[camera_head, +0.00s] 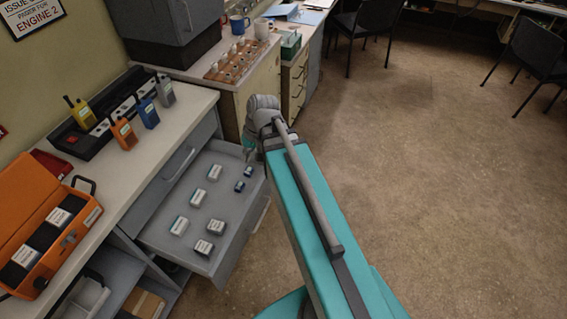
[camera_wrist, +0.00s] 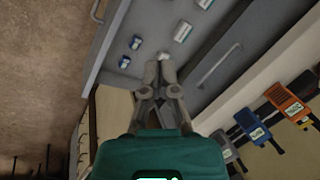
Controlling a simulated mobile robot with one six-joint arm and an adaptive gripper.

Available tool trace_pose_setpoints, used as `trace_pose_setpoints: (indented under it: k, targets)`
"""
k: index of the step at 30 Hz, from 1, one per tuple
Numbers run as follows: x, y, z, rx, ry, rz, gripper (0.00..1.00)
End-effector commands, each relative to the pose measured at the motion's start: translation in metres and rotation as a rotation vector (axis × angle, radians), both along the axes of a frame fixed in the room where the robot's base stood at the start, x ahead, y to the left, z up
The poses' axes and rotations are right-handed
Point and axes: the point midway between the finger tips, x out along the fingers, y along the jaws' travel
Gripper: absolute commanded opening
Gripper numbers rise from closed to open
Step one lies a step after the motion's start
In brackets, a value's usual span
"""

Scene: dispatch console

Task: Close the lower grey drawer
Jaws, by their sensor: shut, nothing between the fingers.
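The lower grey drawer (camera_head: 222,178) stands pulled out from the grey cabinet in the head view, with several small labelled boxes and blue-capped items inside. Its front faces right, and part of its handle (camera_head: 262,214) shows there. In the wrist view the drawer (camera_wrist: 152,22) fills the upper middle, with its handle (camera_wrist: 97,10) at the top left. My gripper (camera_wrist: 160,66) is shut and empty, with its fingertips over the drawer's side edge. I cannot tell whether they touch it. In the head view my arm hides most of the gripper.
A shut upper drawer with a handle (camera_head: 178,163) sits above. The counter holds radios (camera_head: 123,133) in a charger and an orange case (camera_head: 45,225). A cream cabinet (camera_head: 262,82) stands beyond the drawer. The floor (camera_head: 430,170) to the right is clear, with chairs (camera_head: 362,28) farther back.

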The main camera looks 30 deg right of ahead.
Motion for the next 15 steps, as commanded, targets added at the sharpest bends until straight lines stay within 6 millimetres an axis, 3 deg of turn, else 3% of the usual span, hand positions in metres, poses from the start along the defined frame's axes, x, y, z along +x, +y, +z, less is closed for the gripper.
trace_pose_setpoints:
  k: [1, 15]
  targets:
    - [0.004, -0.004, -0.017, 0.023, -0.005, -0.015, 0.00]
    - [0.028, -0.036, -0.080, 0.242, -0.066, -0.134, 0.00]
